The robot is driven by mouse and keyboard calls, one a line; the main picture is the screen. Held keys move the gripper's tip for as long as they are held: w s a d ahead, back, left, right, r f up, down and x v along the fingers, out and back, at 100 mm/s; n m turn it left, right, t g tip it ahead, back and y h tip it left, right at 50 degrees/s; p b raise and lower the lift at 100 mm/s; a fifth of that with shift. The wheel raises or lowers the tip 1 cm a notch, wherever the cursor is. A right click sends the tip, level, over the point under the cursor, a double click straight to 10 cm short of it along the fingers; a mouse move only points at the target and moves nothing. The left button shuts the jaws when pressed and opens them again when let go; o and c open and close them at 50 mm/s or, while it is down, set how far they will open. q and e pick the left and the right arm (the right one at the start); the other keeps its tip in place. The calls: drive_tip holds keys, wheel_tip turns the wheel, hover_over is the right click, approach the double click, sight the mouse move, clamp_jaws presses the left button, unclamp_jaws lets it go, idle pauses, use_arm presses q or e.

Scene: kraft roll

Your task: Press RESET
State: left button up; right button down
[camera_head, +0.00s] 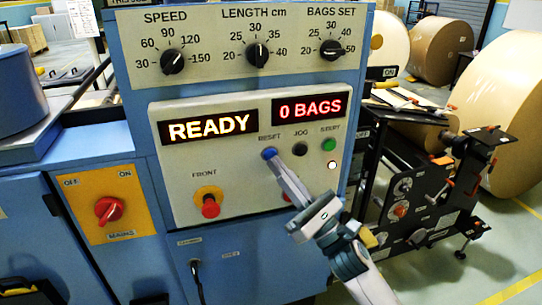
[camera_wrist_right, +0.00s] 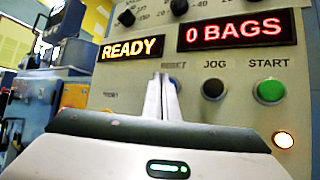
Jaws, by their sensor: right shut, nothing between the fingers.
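The blue RESET button (camera_head: 269,153) is on the pale control panel, under the red "0 BAGS" display (camera_head: 310,107) and right of the "READY" display (camera_head: 208,127). My right gripper (camera_head: 275,162) is shut and empty, its fingertips at or just in front of the button's lower edge; I cannot tell whether they touch. In the right wrist view, the closed fingers (camera_wrist_right: 162,97) point at the panel below the RESET label and hide most of the button. My left gripper is not in view.
Right of RESET are the dark JOG button (camera_head: 300,149) and green START button (camera_head: 329,144), with a lit white lamp (camera_head: 332,165) below. A red stop knob (camera_head: 209,204) is lower left, and a red mains switch (camera_head: 109,210) is further left. Dials (camera_head: 257,56) are above.

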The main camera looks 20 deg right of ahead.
drive_tip(key=shift+s, duration=0.1)
idle(0.3)
drive_tip(key=s, duration=0.5)
drive_tip(key=shift+d, duration=0.1)
idle(0.3)
idle(0.4)
